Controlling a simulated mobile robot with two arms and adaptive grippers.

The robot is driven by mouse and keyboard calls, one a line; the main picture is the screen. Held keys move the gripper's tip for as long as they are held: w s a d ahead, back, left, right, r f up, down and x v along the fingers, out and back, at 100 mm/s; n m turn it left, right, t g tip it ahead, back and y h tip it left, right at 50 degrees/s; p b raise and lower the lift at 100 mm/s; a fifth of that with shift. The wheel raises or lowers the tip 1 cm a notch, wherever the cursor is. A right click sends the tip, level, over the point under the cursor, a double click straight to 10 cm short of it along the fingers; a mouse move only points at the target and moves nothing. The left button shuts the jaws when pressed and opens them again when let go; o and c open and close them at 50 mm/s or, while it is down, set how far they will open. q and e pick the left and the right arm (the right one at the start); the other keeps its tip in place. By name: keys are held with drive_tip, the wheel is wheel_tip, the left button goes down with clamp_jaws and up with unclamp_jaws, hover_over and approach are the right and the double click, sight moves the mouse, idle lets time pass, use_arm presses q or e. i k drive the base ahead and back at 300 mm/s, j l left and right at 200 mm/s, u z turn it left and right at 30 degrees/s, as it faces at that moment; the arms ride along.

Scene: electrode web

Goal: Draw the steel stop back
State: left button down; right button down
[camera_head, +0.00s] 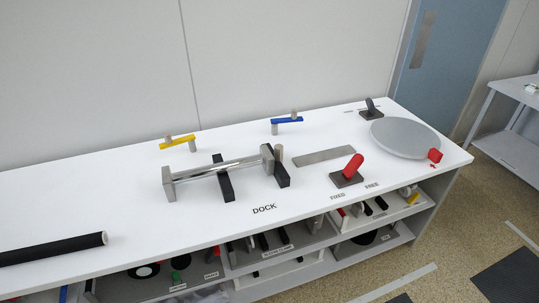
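On the white bench stands a dock fixture. A shiny steel bar (216,169) runs between a grey end block (169,184) on the left and a second grey block (267,158) on the right. Two black supports cross beneath, a left one (224,180) and a right one (282,173). A short upright grey post (279,152) stands at the right support; I cannot tell which grey part is the steel stop. The printed word DOCK (264,210) is in front. Neither of my grippers is in view.
A black roll (55,249) lies at the left. Yellow (178,142) and blue (287,121) levers stand behind the dock. To its right are a flat grey strip (325,156), a red lever (352,167) by FIXED and FREE labels, and a grey disc (404,137) with a red block (435,155).

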sight(268, 167)
drive_tip(key=i+z, duration=0.5)
drive_tip(key=i+j+z, duration=0.2)
drive_tip(key=z, duration=0.3)
drive_tip(key=i, duration=0.05)
